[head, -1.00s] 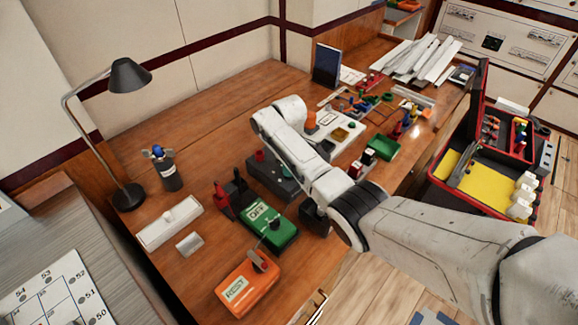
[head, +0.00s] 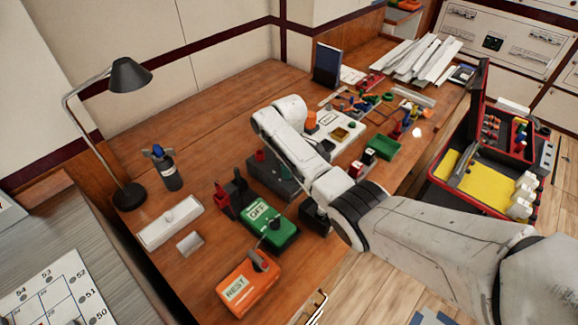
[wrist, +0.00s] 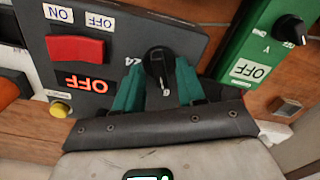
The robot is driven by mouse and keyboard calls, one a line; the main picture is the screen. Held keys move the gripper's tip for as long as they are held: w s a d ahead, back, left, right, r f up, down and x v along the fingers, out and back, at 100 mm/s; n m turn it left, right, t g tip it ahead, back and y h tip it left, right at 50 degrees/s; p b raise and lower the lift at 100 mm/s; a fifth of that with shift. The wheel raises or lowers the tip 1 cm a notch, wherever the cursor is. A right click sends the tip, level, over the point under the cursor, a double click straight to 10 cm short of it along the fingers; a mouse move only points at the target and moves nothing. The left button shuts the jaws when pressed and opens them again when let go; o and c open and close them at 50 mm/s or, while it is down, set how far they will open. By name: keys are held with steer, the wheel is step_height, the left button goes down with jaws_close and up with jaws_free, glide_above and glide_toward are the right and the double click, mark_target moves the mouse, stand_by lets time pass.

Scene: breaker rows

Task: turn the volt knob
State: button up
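A black knob (wrist: 158,66) with a light pointer line and numbers around it, including 24, sits on a dark grey panel (wrist: 120,45) in the wrist view. I take it for the volt knob. My gripper (wrist: 160,78) has its two green fingers on either side of the knob, with narrow gaps showing, so it looks open around it rather than clamped. In the head view the dark unit (head: 258,178) stands mid-table, partly behind my arm.
Beside the knob is a red rocker switch (wrist: 75,48) and a yellow button (wrist: 60,109). A green box (head: 270,225) with its own black knob (wrist: 290,29) stands close by. An orange box (head: 248,288) stands nearer the front edge. The back left tabletop is clear.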

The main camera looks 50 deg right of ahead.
step_height(320, 180, up, 11)
stand_by(0.6)
steer(key=shift+f, duration=0.15)
steer(key=s+a+f+t, duration=0.1)
steer(key=s+a+f, duration=0.2)
steer(key=a, duration=0.2)
steer(key=s+a+f+m+t, duration=0.1)
steer(key=s+a+f, duration=0.1)
steer(key=a, duration=0.3)
steer(key=s+a+f+m, duration=0.1)
steer(key=s+a+f, duration=0.2)
steer(key=s+a, duration=0.1)
steer(key=shift+s+a+f+t+y, duration=0.15)
steer(key=shift+a+f+t+y, duration=0.2)
steer(key=shift+a, duration=0.3)
steer(key=s+a+r+m+t, duration=0.1)
steer(key=s+a+r+m, duration=0.1)
steer(key=s, duration=0.6)
steer(key=s+a+r+m+t, duration=0.1)
steer(key=s+a, duration=0.1)
steer(key=s, duration=0.5)
steer(key=s+d+f+m+g, duration=0.1)
steer(key=s+f+g, duration=0.2)
steer(key=s, duration=0.7)
step_height(320, 180, down, 3)
steer(key=shift+s+d+r+g+h, duration=0.2)
steer(key=shift+s+d+g+h, duration=0.15)
steer(key=shift+s+d+h, duration=0.1)
